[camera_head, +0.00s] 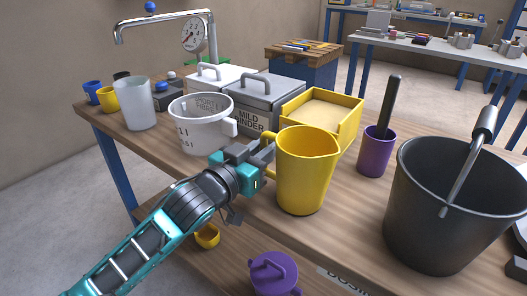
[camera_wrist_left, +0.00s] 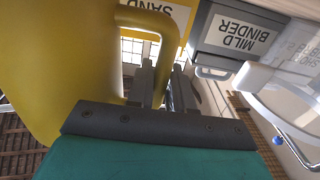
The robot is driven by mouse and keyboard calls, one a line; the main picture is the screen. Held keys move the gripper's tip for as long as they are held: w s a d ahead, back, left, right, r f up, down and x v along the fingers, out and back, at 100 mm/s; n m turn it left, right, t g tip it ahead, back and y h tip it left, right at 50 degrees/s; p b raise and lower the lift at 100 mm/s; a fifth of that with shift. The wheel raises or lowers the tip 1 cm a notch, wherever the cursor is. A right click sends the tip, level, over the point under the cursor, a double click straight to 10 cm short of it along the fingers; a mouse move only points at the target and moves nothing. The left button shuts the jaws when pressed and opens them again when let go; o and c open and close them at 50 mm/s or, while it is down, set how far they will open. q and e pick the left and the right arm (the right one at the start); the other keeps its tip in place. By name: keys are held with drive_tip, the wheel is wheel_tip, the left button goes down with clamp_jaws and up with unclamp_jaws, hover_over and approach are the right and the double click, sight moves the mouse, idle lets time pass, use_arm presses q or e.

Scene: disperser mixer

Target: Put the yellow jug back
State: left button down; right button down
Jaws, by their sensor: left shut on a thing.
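The yellow jug (camera_head: 306,172) is upright over the near part of the wooden table in the head view. I cannot tell whether its base touches the table. My left gripper (camera_head: 264,152) comes in from the left and is shut on the jug's handle. In the left wrist view, the yellow jug (camera_wrist_left: 50,70) fills the left side and its handle (camera_wrist_left: 160,50) passes between the fingers of my left gripper (camera_wrist_left: 163,85). My right gripper is not in view.
A white measuring jug (camera_head: 203,128) stands left of the yellow jug. Behind are a grey MILD BINDER box (camera_head: 262,103) and a yellow sand box (camera_head: 345,112). A purple cup (camera_head: 375,152) and a large dark bucket (camera_head: 450,210) stand to the right. A purple can (camera_head: 273,272) is below the tabletop.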

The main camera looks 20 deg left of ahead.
use_arm(q)
drive_tip(key=shift+f, duration=0.1)
drive_tip(key=c, duration=1)
unclamp_jaws()
